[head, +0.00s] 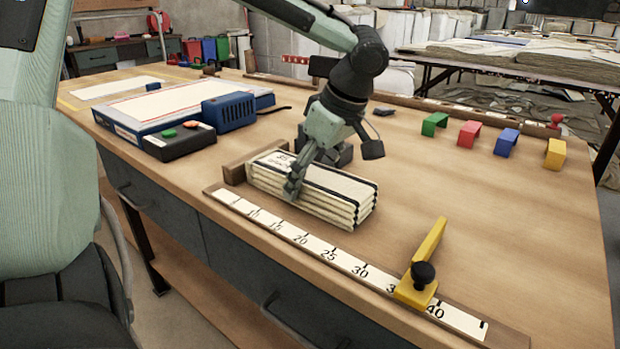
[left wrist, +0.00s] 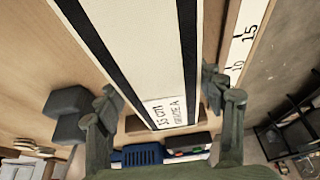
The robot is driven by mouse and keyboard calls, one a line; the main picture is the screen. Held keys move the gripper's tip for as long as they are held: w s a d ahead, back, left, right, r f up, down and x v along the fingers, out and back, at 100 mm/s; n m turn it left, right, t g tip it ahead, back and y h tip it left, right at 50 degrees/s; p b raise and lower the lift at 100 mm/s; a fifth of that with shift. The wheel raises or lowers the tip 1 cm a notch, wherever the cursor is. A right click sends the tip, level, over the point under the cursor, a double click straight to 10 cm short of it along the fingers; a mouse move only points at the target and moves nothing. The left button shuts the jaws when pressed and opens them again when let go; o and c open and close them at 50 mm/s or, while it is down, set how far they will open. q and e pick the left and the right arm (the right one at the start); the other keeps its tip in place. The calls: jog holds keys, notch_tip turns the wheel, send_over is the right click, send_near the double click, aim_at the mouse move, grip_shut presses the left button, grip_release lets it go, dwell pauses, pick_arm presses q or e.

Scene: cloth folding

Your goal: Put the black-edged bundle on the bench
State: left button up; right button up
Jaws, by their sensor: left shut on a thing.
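The black-edged bundle (head: 335,196) is a stack of folded cream cloth with black stripes along its edges. It lies flat on the wooden bench (head: 480,215), its end close to a wooden stop (head: 234,173). My left gripper (head: 301,178) straddles the bundle near that end, one finger on the near side; the far finger is mostly hidden in the head view. My right gripper is out of view.
A ruler (head: 315,245) with a yellow slide stop (head: 420,270) runs along the near edge. A blue-edged device (head: 185,105) and black button box (head: 180,140) stand at left. Coloured clips (head: 468,134) line the back right. The bench's right middle is clear.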

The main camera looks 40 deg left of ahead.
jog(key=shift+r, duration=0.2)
pick_arm(q)
jog(key=shift+f, duration=0.1)
jog(key=o, duration=1.5)
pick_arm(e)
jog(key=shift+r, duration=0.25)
pick_arm(q)
jog(key=v, duration=1.1)
jog(key=shift+r+p, duration=0.35)
jog(key=shift+p, duration=0.05)
jog(key=shift+d+r, duration=0.15)
jog(key=shift+r, duration=0.1)
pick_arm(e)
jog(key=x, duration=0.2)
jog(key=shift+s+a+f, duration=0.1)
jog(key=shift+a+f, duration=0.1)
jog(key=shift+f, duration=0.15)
